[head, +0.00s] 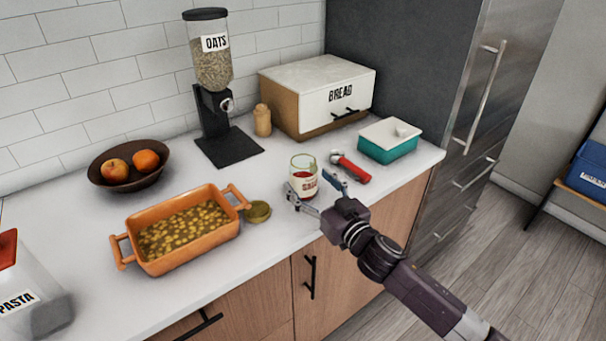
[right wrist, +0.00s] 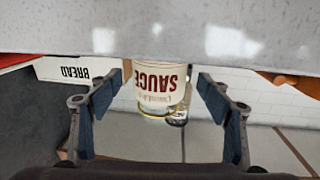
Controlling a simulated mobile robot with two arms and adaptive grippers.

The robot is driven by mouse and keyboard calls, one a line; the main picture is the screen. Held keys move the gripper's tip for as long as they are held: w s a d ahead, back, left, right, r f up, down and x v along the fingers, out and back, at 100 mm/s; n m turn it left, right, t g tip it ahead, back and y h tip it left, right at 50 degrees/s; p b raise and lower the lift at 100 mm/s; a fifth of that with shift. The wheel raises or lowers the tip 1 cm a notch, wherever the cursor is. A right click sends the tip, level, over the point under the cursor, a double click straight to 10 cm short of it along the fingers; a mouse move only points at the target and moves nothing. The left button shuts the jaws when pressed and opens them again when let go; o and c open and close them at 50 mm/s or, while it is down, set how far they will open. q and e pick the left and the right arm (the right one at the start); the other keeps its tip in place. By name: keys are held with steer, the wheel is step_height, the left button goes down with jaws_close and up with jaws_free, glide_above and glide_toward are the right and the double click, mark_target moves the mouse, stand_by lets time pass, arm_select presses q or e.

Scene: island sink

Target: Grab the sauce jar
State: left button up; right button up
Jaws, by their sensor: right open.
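The sauce jar (head: 303,180) is a clear glass jar with a cream label and some red sauce low inside. It stands upright and without a lid on the white counter, near the front edge. My right gripper (head: 318,190) is open at the jar's near side, with its fingers pointing at it. In the right wrist view, which is upside down, the jar (right wrist: 160,84) with its SAUCE label appears between the two spread fingers (right wrist: 160,92). A gap shows on each side of the jar. My left gripper is not in view.
An orange baking dish (head: 187,256) and a round lid (head: 258,212) lie left of the jar. A red-handled tool (head: 351,168) lies close on its right, before a teal container (head: 388,150). Behind stand the bread box (head: 285,105) and oats dispenser (head: 231,146).

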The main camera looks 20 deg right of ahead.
steer(key=shift+x, duration=1.1)
steer(key=shift+w, duration=0.3)
steer(key=c, duration=1.5)
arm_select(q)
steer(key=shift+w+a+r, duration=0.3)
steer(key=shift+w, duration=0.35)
arm_select(e)
steer(key=shift+c, duration=0.5)
steer(key=shift+r, duration=0.15)
